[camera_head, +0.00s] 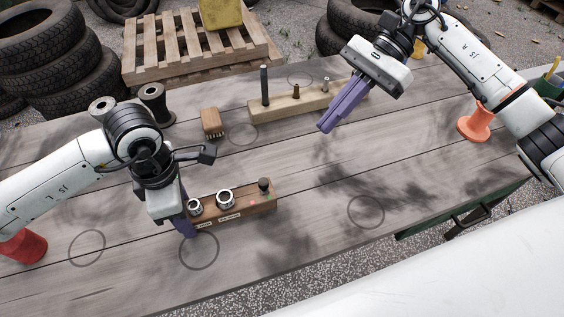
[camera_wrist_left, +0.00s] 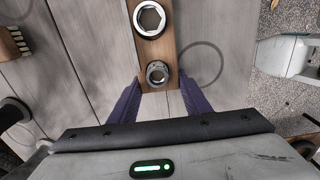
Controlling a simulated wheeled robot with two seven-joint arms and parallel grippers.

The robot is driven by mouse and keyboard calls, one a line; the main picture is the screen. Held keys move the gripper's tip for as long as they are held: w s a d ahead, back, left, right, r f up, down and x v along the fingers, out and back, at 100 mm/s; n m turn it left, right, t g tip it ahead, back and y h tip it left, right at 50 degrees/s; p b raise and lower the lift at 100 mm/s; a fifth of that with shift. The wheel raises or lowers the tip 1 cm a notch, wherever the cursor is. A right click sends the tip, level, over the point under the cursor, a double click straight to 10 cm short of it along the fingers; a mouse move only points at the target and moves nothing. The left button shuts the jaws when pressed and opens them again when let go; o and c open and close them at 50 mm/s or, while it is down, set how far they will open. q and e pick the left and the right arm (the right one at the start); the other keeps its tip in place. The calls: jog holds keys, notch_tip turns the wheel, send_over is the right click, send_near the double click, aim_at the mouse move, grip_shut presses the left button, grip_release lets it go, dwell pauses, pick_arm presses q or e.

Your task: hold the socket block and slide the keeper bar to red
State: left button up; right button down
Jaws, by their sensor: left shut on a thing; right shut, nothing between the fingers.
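The socket block (camera_head: 240,211) is a long brown wooden block on the table, with two metal ring sockets on top and pale labels on its front. It also shows in the left wrist view (camera_wrist_left: 154,50). A dark knob (camera_head: 264,185) stands at its right end, above small red and green marks; I cannot make out the keeper bar clearly. My left gripper (camera_head: 187,222) is shut on the block's left end, with one purple finger on each side in the left wrist view (camera_wrist_left: 160,95). My right gripper (camera_head: 325,127) is shut and empty, above the table behind and right of the block.
A pale wooden rail with pegs (camera_head: 292,105) lies at the back, beside the right gripper. A wooden brush (camera_head: 212,122) and dark spools (camera_head: 153,102) stand to its left. The table right of the block is clear.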

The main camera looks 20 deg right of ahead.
aim_at(264, 185)
jog(key=x, duration=1)
jog(key=shift+r, duration=0.1)
jog(key=a, duration=0.2)
jog(key=shift+s+a, duration=0.3)
jog(key=shift+s, duration=0.05)
jog(key=shift+s+a, duration=0.2)
jog(key=shift+a, duration=0.55)
jog(key=a, duration=0.3)
jog(key=shift+a, duration=0.15)
